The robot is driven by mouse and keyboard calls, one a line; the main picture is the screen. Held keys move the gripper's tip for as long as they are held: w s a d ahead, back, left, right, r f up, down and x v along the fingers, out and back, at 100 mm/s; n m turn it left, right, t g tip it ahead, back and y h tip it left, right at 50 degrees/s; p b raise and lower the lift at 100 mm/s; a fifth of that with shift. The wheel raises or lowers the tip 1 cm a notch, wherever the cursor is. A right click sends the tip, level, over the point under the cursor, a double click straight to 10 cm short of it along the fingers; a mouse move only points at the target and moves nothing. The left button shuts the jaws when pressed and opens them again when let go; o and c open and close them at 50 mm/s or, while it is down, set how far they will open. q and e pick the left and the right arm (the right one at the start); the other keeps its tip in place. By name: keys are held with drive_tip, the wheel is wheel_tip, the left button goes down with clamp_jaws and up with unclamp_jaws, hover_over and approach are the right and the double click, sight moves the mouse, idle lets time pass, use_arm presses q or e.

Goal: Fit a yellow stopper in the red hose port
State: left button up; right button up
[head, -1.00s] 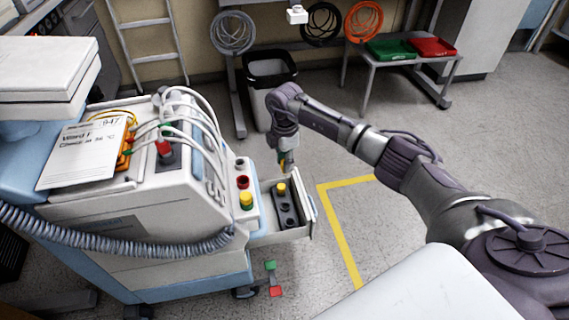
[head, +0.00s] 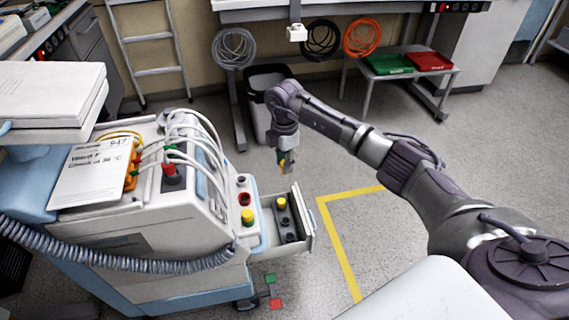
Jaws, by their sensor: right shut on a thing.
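My right gripper (head: 286,168) is above the back end of the open drawer (head: 306,217), shut on a small yellow stopper (head: 283,168) that its fingers partly hide. The red hose port (head: 244,199) is a red ring with a dark opening on the cart's side ledge, left of and below the gripper in the picture. A second yellow stopper (head: 247,216) sits in the port in front of it, and a grey port (head: 241,181) is behind it. In the drawer a dark rack (head: 290,237) holds another yellow stopper (head: 281,203). My left gripper is out of view.
The pump cart (head: 150,222) carries several white hoses (head: 205,140) and a white card (head: 92,176). A grey coiled cable (head: 120,262) hangs across its front. A black bin (head: 262,95) stands behind the drawer. Floor right of the drawer is clear.

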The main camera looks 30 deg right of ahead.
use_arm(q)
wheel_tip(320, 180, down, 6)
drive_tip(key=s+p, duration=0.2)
use_arm(e)
wheel_tip(320, 180, up, 4)
drive_tip(key=a+b, duration=0.2)
drive_tip(key=a, duration=1.2)
drive_tip(key=f, duration=0.1)
drive_tip(key=f+b, duration=0.1)
drive_tip(key=f, duration=0.2)
drive_tip(key=shift+s+d+f, duration=0.15)
drive_tip(key=shift+d+f, duration=0.05)
drive_tip(key=shift+d, duration=0.1)
use_arm(q)
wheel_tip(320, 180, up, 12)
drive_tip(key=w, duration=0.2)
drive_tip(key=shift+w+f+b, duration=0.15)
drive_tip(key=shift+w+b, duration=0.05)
drive_tip(key=shift+b, duration=0.25)
use_arm(e)
drive_tip(key=shift+f, duration=0.5)
drive_tip(key=shift+f, duration=0.2)
